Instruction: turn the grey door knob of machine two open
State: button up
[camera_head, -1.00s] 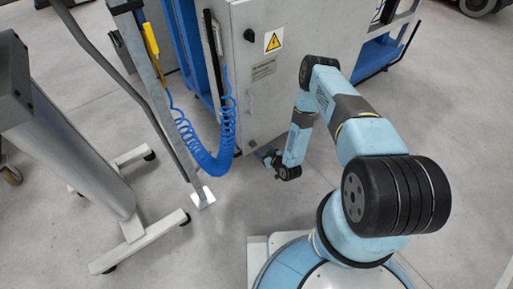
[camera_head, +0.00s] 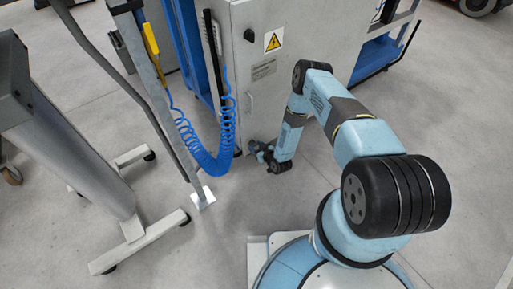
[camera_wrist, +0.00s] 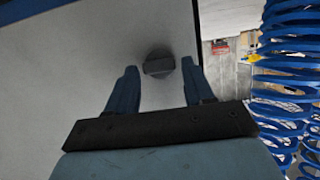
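The grey door knob (camera_wrist: 158,64) shows in the wrist view as a dark round base with a bar-like grip lying roughly level. It is on a pale cabinet door (camera_wrist: 75,60). My gripper (camera_wrist: 159,68) is open, its two blue fingers apart, with the knob framed between the fingertips. A gap to the knob seems to remain; I cannot tell contact. In the head view my gripper (camera_head: 260,150) is low by the front of the grey cabinet (camera_head: 285,85). I cannot make out the knob at the gripper there.
A coiled blue hose (camera_head: 212,160) hangs left of my gripper, and at the right in the wrist view (camera_wrist: 285,75). A grey post (camera_head: 165,110) and a wheeled stand (camera_head: 75,160) are further left. Floor is clear right of the arm.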

jog(key=c, duration=0.8)
jog(key=shift+o, duration=0.2)
jog(key=m+y, duration=0.1)
jog(key=m+g, duration=0.1)
jog(key=shift+w+d+m+y, duration=0.2)
jog(key=shift+d+m+y, duration=0.15)
jog(key=shift+m+y, duration=0.05)
jog(key=m, duration=0.1)
jog(key=m+y, duration=0.2)
jog(key=shift+w+d+f+g, duration=0.2)
jog(key=shift+d+f+g, duration=0.05)
jog(key=shift+g, duration=0.05)
jog(key=m, duration=0.1)
jog(key=m+y, duration=0.2)
jog(key=shift+w+d+f+m, duration=0.1)
jog(key=shift+d+f+m, duration=0.05)
jog(key=shift+f+m, duration=0.15)
jog(key=shift+d+f+m+y, duration=0.15)
jog(key=shift+m+y, duration=0.25)
jog(key=shift+m, duration=0.6)
jog(key=shift+a+f+m+y, duration=0.1)
jog(key=shift+m+y, duration=0.3)
jog(key=shift+m, duration=0.6)
